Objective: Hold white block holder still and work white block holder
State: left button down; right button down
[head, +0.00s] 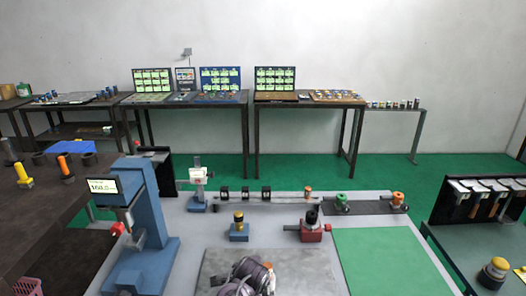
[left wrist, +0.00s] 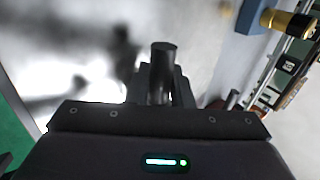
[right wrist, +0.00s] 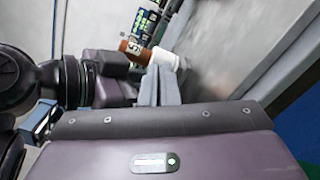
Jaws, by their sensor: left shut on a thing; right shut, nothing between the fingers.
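My left gripper (left wrist: 160,98) is shut on a dark upright cylinder (left wrist: 162,68) in the left wrist view. My right gripper (right wrist: 158,88) is shut and empty in the right wrist view. A white cylindrical piece (right wrist: 166,58) with a brown, marked part beside it (right wrist: 130,47) shows just beyond the right fingertips; I cannot tell whether they touch. It may be the white block holder. My left gripper's body (right wrist: 105,75) is close on its left. In the head view both dark grippers (head: 246,274) crowd together over the grey plate and hide what is between them.
A blue block with a yellow-black piece (head: 239,230) and a red block with a black knob (head: 312,228) stand behind the grippers. A blue press (head: 150,215) stands left. A green mat (head: 382,262) on the right is clear.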

jog(key=shift+f, duration=0.6)
jog(key=shift+d, duration=0.2)
jog(key=shift+d+r, duration=0.1)
jog(key=shift+d, duration=0.1)
jog(key=s, duration=0.6)
jog(key=shift+r, duration=0.15)
jog(key=shift+w+a+r, duration=0.2)
jog(key=shift+w+r, duration=0.1)
jog(key=shift+w, duration=0.7)
jog(key=shift+w+a+r, duration=0.15)
jog(key=shift+w+r, duration=0.15)
jog(key=shift+w, duration=0.75)
jog(key=shift+w+a+r, duration=0.2)
jog(key=shift+w+r, duration=0.1)
jog(key=shift+w, duration=0.7)
